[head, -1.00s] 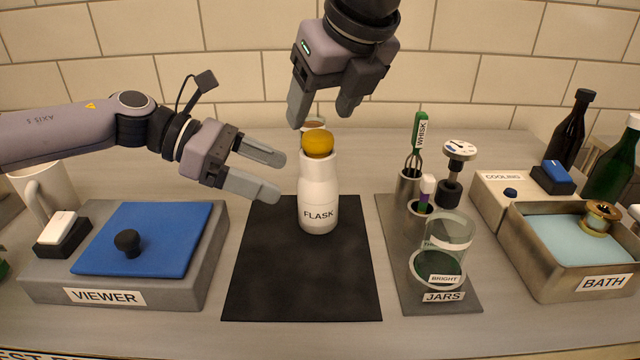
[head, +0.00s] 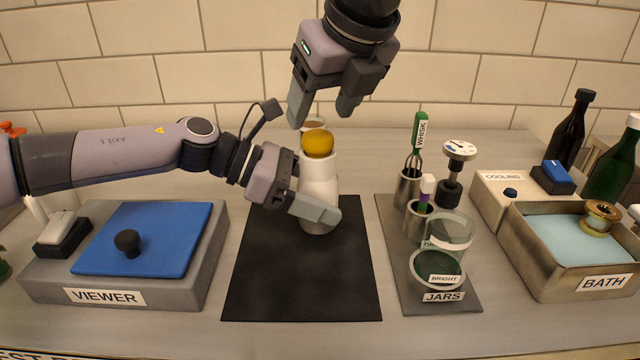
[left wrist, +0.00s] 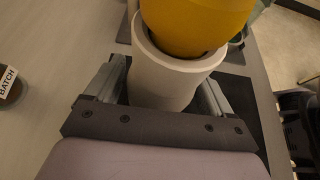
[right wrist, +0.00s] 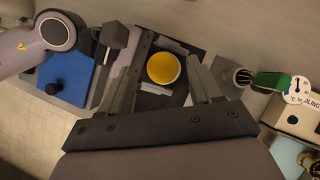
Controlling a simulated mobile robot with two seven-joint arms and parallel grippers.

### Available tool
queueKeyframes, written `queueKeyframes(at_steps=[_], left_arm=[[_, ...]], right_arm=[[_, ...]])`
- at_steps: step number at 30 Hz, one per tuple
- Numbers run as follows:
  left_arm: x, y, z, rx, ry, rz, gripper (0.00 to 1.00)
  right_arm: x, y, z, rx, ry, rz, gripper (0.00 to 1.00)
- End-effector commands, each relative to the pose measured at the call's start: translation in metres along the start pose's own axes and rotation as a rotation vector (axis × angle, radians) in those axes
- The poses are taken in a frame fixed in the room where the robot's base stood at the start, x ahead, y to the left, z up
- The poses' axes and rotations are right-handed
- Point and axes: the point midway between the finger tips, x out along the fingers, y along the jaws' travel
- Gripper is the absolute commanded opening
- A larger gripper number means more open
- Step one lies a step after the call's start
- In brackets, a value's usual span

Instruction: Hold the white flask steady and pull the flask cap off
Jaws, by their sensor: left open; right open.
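The white flask (head: 318,178) stands upright at the back of the black mat (head: 300,275), with the yellow flask cap (head: 318,144) seated in its mouth. My left gripper (head: 318,205) is open around the flask body, one finger covering part of its front. In the left wrist view the flask (left wrist: 160,82) sits between the two fingers under the cap (left wrist: 195,22). My right gripper (head: 322,115) is open and points down just above the cap. In the right wrist view the cap (right wrist: 163,68) shows between and beyond its open fingers.
On the left is the VIEWER box (head: 200,255) with a blue top. On the right are the JARS tray (head: 400,265) with a glass jar and tools, the BATH (head: 560,282) and bottles (head: 570,135). A tiled wall closes the back.

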Motion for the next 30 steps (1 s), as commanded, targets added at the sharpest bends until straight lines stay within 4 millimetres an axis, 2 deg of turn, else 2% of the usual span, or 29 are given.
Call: queueKeyframes(at_steps=[2, 5, 6, 7, 30], left_arm=[[0.0, 0.0, 0.0, 0.0, 0.0, 0.0, 0.83], [0.0, 0.0, 0.0, 0.0, 0.0, 0.0, 0.54], [0.0, 0.0, -0.0001, 0.0, 0.0, 0.0, 0.41], [-0.0001, 0.0, -0.0001, 0.0, 0.0, 0.0, 0.39], [0.002, -0.0005, -0.0052, -0.001, 0.004, -0.002, 0.39]], right_arm=[[0.0, 0.0, 0.0, 0.0, 0.0, 0.0, 0.64], [0.0, 0.0, 0.0, 0.0, 0.0, 0.0, 0.64], [0.0, 0.0, 0.0, 0.0, 0.0, 0.0, 0.64], [0.0, 0.0, 0.0, 0.0, 0.0, 0.0, 0.64], [0.0019, 0.0, -0.0011, 0.0, 0.0, 0.0, 0.64]])
